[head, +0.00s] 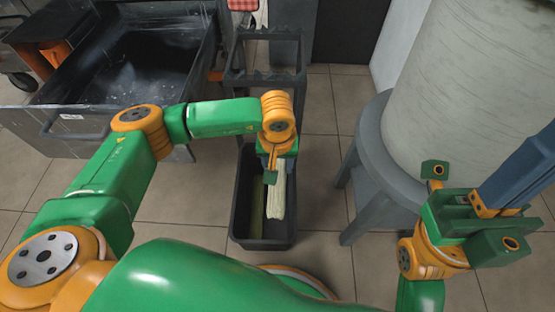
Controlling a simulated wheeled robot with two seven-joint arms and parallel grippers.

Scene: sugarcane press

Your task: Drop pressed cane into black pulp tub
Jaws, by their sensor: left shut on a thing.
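My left gripper (271,172) points down over the black pulp tub (266,243) and is shut on the pressed cane (277,198). The cane is a pale, flattened, ridged strip hanging upright, its lower end within the tub's outline. I cannot tell whether it touches the tub's floor. The tub is long, narrow and open on the floor. A greenish strip (256,208) shows inside it, left of the cane. My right gripper (473,213) is at the right, away from the tub, with a blue bar (522,168) beside or between its jaws; its opening is unclear.
A dark metal rack (262,80) stands just behind the tub. A large grey trough (130,65) is at the back left. A pale drum (465,85) on a grey round stand (378,150) is at the right. Tiled floor (320,215) is clear between tub and stand.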

